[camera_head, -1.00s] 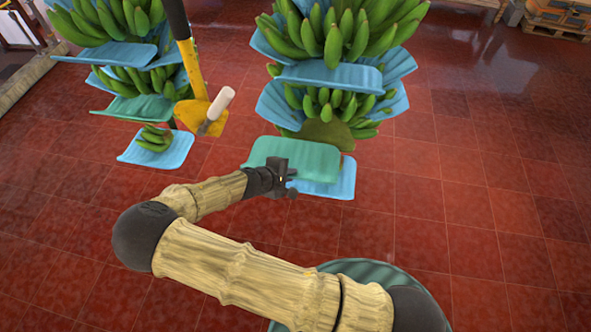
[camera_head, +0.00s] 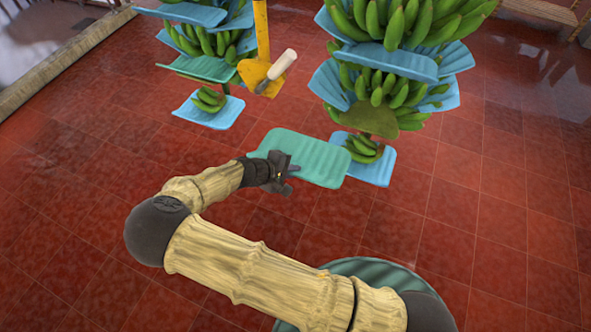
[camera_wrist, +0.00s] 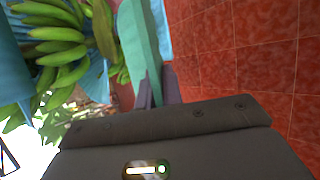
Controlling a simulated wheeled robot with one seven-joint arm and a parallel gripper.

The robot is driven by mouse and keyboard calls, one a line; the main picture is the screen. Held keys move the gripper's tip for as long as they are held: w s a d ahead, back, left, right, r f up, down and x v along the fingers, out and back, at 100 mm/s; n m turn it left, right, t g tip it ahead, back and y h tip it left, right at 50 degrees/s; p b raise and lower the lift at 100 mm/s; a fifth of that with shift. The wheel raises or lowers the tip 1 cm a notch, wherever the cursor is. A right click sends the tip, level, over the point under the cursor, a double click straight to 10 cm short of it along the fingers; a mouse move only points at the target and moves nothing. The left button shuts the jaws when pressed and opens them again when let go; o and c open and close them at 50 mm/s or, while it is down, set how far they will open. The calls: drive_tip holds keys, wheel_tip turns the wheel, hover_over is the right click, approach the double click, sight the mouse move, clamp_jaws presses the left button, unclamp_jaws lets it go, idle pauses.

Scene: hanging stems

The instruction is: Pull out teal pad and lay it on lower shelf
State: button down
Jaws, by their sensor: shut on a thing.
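The teal pad (camera_head: 310,158) is a ribbed, slightly curved sheet, held roughly flat in the air. My gripper (camera_head: 287,172) is shut on its near left edge. The pad is in front of and left of the right banana stem, and its right end overlaps a blue pad (camera_head: 379,172) in the picture. In the wrist view the teal pad (camera_wrist: 138,40) shows nearly edge-on beyond the dark fingers (camera_wrist: 157,90). No shelf is seen in either view.
The right stem carries green bananas (camera_head: 385,90) between blue pads, with a small bunch (camera_head: 362,147) at the bottom. A left stem has a teal pad (camera_head: 207,68) and a lower blue pad (camera_head: 210,112). A yellow tool (camera_head: 258,75) hangs between them. Red tiled floor is open at right.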

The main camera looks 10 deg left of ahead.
drive_tip(key=shift+r, duration=0.2)
drive_tip(key=shift+r+p, duration=0.25)
drive_tip(key=shift+p, duration=0.1)
idle(0.4)
drive_tip(key=s+a+p, duration=0.1)
drive_tip(key=s+a, duration=0.1)
drive_tip(key=s, duration=0.6)
drive_tip(key=s+a+p, duration=0.1)
drive_tip(key=s+p, duration=0.1)
drive_tip(key=s, duration=0.6)
drive_tip(key=shift+s+a, duration=0.3)
drive_tip(key=shift+a, duration=0.1)
idle(0.8)
